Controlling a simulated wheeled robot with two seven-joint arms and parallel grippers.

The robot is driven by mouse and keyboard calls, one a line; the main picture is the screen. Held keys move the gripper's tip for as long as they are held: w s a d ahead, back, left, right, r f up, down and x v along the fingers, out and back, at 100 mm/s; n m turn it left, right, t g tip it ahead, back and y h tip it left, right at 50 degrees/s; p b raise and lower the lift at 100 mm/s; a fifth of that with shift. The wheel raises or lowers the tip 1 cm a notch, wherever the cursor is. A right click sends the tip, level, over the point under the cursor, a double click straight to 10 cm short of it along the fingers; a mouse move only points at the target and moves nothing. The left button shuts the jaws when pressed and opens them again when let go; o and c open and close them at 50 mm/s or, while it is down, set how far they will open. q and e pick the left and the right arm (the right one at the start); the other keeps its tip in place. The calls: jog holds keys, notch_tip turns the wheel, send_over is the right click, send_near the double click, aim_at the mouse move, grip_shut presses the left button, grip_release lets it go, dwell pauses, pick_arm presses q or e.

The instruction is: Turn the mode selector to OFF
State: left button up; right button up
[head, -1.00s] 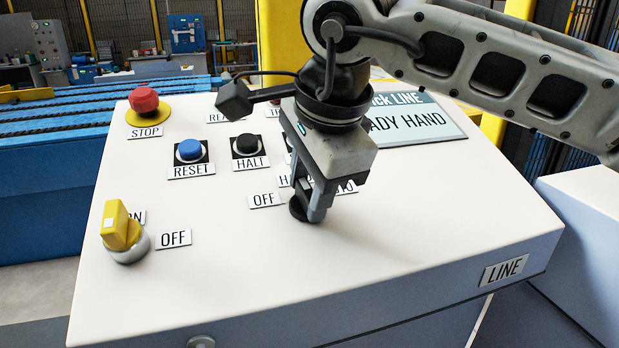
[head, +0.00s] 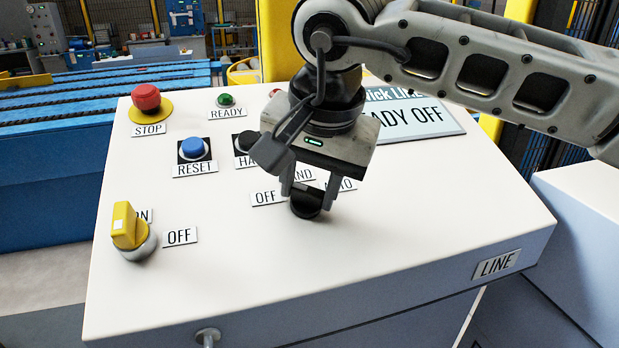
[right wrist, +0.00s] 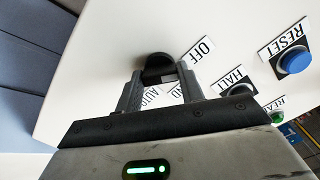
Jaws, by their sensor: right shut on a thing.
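The mode selector, a black round knob (head: 306,208), sits on the white sloping panel (head: 400,215) with OFF, HAND and AUTO labels around its far side. My right gripper (head: 309,197) points down with its two fingers on either side of the knob, shut on it. The right wrist view also shows the knob (right wrist: 157,65) between the fingers. The OFF label (head: 267,198) is just left of the knob; HAND and AUTO are partly hidden by the gripper. The display (head: 420,117) ends in "ADY OFF", its left part covered. My left gripper is not in view.
A red STOP button (head: 146,97), a blue RESET button (head: 193,148), a black HALT button (head: 246,142) and a green READY lamp (head: 226,100) are on the panel. A yellow rotary switch (head: 127,227) stands at the front left. The panel's front right is clear.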

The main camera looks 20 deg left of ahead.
jog(key=shift+n, duration=0.5)
jog(key=o, duration=1)
jog(key=v, duration=1.6)
